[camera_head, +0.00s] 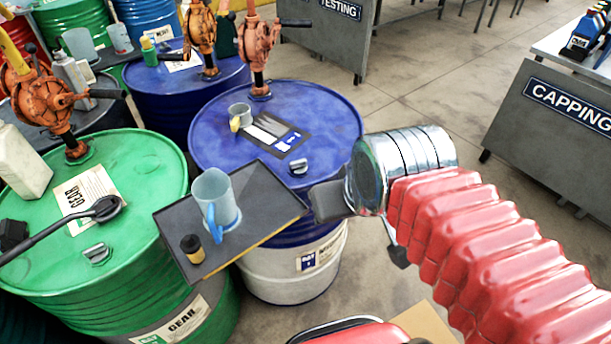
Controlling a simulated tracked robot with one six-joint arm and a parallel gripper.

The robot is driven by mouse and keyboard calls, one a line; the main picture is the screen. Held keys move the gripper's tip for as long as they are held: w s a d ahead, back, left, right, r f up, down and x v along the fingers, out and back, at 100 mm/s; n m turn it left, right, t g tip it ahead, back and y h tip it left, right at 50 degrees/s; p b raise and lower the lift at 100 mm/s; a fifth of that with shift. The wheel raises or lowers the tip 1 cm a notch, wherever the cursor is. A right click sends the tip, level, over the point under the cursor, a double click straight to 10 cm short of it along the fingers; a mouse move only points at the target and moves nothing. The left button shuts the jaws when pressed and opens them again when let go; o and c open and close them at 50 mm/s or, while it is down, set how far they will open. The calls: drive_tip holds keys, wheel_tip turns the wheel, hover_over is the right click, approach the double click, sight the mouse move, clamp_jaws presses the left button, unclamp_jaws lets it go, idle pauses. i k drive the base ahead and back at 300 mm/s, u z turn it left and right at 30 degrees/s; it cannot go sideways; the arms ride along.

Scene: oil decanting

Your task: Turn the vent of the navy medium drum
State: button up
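A navy drum (335,125) with a pale lower half and a small label stands in the middle. A small grey vent cap (298,166) sits on its lid near the front edge. My gripper (364,228) is at the drum's front right, to the right of and nearer than the vent, not touching it. Its two dark fingers are spread apart with nothing visible between them. My silver wrist hides the drum's right rim.
A mug (240,116) and an orange pump (258,50) are on the lid. A green drum (150,165) stands left.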

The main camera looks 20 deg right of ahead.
sight(300, 165)
drive_tip(key=k, duration=0.65)
drive_tip(key=u, duration=0.65)
drive_tip(key=i, duration=1.1)
drive_tip(key=u, duration=0.1)
